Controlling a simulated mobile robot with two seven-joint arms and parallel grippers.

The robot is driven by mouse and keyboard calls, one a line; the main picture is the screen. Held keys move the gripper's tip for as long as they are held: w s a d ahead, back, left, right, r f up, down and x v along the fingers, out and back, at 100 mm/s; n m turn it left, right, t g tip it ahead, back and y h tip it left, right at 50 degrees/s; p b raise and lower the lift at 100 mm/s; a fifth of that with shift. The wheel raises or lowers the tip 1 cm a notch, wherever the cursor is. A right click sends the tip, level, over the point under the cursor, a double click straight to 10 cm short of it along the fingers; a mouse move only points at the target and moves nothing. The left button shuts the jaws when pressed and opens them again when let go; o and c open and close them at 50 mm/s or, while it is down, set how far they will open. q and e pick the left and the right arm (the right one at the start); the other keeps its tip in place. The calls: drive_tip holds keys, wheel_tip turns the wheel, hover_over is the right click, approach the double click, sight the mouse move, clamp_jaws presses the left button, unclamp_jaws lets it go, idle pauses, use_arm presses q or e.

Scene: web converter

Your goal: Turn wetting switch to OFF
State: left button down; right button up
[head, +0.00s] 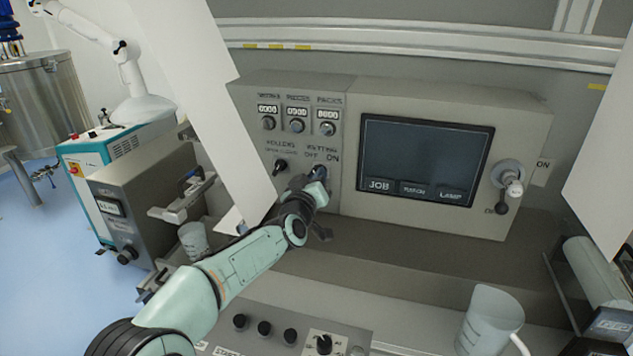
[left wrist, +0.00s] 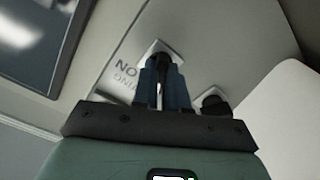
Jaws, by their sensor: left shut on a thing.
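The wetting switch (left wrist: 160,50) is a dark knob on a light square plate on the grey control panel (head: 348,97). Its OFF and ON labels show above it in the head view. My left gripper (head: 319,172) is at the switch and covers most of it there. In the left wrist view, the two blue-grey fingers (left wrist: 163,80) are shut around the knob. Which way the knob points is hidden by the fingers. My right gripper is in neither view.
The black rollers switch (head: 280,165) sits close to the left of my gripper. Above are several counter dials (head: 297,125). A dark touch screen (head: 425,155) and a lever switch (head: 508,180) lie to the right. A clear jug (head: 488,318) stands lower right.

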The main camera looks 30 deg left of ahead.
use_arm(q)
drive_tip(key=shift+n, duration=0.3)
drive_tip(key=c, duration=1.2)
unclamp_jaws()
drive_tip(key=shift+o, duration=0.2)
drive_tip(key=v, duration=1.3)
drive_tip(key=shift+s+b, duration=0.2)
drive_tip(key=shift+b, duration=0.15)
drive_tip(key=shift+f, duration=0.1)
